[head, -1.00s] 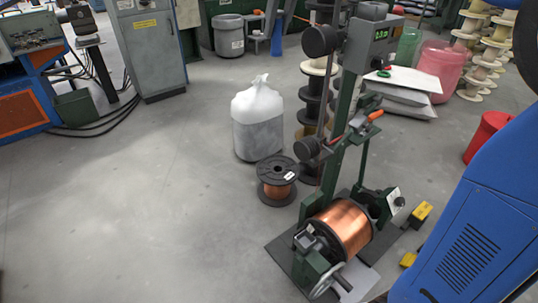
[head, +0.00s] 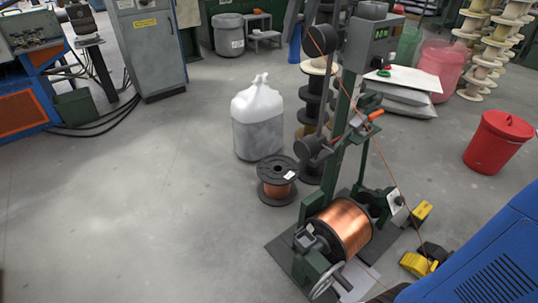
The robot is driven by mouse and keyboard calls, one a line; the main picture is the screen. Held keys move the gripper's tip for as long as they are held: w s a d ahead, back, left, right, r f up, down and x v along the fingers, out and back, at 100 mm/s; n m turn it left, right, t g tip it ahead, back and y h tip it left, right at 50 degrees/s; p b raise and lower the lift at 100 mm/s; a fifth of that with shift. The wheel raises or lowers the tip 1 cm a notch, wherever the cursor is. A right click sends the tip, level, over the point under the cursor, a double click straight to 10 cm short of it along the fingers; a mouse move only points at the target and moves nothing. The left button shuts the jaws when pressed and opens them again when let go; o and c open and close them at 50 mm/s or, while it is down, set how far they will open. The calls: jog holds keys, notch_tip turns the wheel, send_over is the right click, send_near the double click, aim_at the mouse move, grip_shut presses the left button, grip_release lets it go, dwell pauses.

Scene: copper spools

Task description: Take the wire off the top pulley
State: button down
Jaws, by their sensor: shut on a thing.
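The top pulley (head: 320,40) is a dark round wheel high on the left side of the green stand (head: 343,110). A thin copper-coloured wire (head: 401,187) shows at this pulley and slants down to the right across the stand, toward my blue body at the lower right. Whether it still sits in the pulley's groove is too small to tell. A lower dark pulley (head: 308,146) is on the same post. The large copper spool (head: 345,228) lies in the stand's base. My gripper is not in view.
A grey control box (head: 374,42) tops the stand. A smaller copper spool (head: 277,178) and a bagged white container (head: 258,120) stand to its left.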

jog(key=shift+s+d, duration=0.4)
jog(key=shift+s, duration=0.25)
jog(key=shift+s+d, duration=0.4)
jog(key=shift+s, duration=0.2)
jog(key=s+d+f, duration=0.2)
jog(key=s+f, duration=0.2)
jog(key=f, duration=0.2)
jog(key=shift+d+f, duration=0.25)
jog(key=shift+d, duration=0.15)
dwell(1.0)
